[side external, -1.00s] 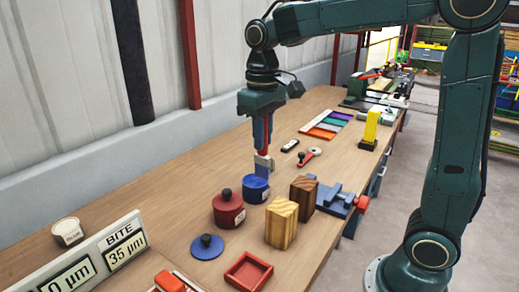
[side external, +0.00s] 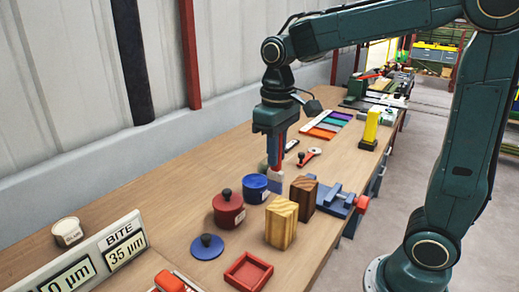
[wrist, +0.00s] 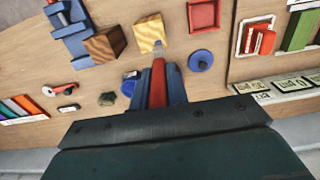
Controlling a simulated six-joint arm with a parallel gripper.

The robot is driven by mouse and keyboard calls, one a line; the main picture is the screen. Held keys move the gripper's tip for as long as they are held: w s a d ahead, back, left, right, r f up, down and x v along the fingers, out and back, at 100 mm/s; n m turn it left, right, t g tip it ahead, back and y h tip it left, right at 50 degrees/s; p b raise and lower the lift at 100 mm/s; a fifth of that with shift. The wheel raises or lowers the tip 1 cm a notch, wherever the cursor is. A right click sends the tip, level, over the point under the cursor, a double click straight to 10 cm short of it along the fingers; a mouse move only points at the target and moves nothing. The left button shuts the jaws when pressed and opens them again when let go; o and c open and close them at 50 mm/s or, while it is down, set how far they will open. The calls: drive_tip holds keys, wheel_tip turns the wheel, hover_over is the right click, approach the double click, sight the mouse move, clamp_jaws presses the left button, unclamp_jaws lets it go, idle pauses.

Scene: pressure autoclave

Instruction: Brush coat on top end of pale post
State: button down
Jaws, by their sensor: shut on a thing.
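My gripper (side external: 274,162) is shut on a brush with a red handle (wrist: 158,85), which points down. Its pale bristle end (side external: 275,183) hangs just right of the open blue pot (side external: 254,188) in the side view, apart from it. The pale post (side external: 281,222) stands upright on the bench, nearer the camera than the brush. In the wrist view the bristle end overlaps the lower edge of the pale post (wrist: 149,33); no contact is clear. I cannot tell whether its top carries any coat.
A dark wood post (side external: 303,196) stands behind the pale one, beside a blue vise (side external: 336,200). A lidded red pot (side external: 228,209), a blue lid (side external: 207,247) and a red tray (side external: 248,272) lie nearby. A readout sign (side external: 90,262) stands at lower left.

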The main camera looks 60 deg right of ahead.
drive_tip(key=shift+f, duration=1.6)
drive_tip(key=shift+d+f, duration=0.2)
drive_tip(key=shift+f, duration=0.6)
drive_tip(key=shift+a, duration=0.15)
drive_tip(key=shift+d, duration=1.7)
wheel_tip(320, 180, up, 8)
hover_over(276, 170)
drive_tip(key=s, duration=0.2)
drive_tip(key=shift+d, duration=0.45)
